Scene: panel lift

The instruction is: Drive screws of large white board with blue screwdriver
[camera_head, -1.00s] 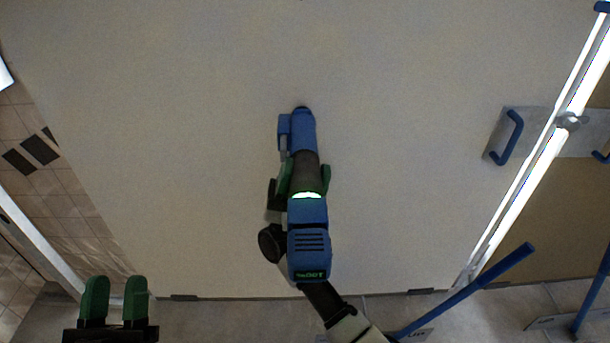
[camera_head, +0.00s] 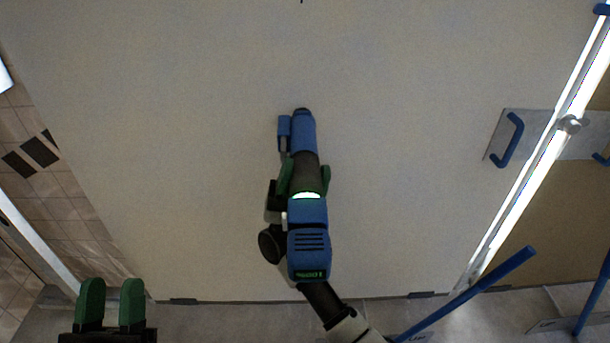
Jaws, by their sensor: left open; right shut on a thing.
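The large white board (camera_head: 420,130) fills most of the head view and has a plain pale face. My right gripper (camera_head: 305,178) is shut on the blue screwdriver (camera_head: 309,245), with green fingers around its dark middle. The screwdriver's blue nose points up the picture, over the board's middle. I cannot tell whether its tip touches the board. My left gripper (camera_head: 111,303) is open and empty at the bottom left, below the board's lower edge. A small dark mark (camera_head: 302,2) shows on the board at the top edge of the view.
A bright metal rail (camera_head: 536,170) runs along the board's right side, with a blue handle (camera_head: 508,140) on a grey plate. A blue bar (camera_head: 475,290) slants at the lower right. A tiled wall (camera_head: 65,215) is on the left.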

